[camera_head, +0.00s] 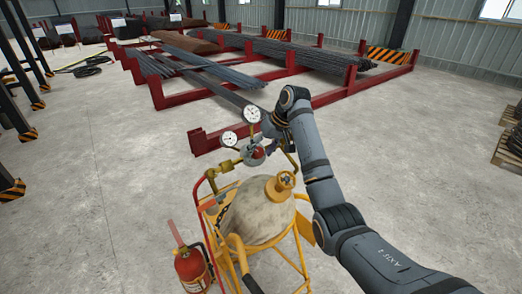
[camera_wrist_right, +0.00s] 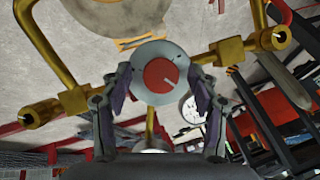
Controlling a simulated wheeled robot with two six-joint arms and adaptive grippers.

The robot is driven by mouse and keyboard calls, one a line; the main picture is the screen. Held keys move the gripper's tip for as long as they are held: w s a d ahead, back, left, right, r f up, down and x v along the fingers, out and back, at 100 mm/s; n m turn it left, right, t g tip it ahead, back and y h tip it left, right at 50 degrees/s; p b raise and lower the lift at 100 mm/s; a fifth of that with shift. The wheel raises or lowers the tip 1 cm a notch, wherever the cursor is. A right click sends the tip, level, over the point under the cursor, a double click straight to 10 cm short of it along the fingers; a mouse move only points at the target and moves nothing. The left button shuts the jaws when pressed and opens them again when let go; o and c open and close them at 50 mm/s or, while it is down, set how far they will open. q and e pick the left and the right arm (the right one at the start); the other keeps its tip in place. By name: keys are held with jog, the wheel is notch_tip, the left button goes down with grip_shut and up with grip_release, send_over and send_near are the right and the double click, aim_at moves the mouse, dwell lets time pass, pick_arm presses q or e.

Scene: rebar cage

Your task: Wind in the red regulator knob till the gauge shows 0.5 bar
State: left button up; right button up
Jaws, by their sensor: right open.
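The red regulator knob (camera_head: 257,153) sits on the brass regulator above the gas cylinder. In the head view, two round white gauges, the upper one (camera_head: 252,114) and the lower left one (camera_head: 229,139), stand by the regulator. Their readings are too small to tell. My left gripper is not in view.
The cylinder (camera_head: 258,212) stands in a yellow cart (camera_head: 243,262) with a red fire extinguisher (camera_head: 192,268) at its left. Brass pipes (camera_wrist_right: 62,100) flank the knob in the wrist view. Red racks (camera_head: 330,95) with rebar lie behind.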

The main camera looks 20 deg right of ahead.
jog(key=v, duration=0.7)
jog(key=shift+r, duration=0.25)
jog(key=shift+s+d, duration=0.1)
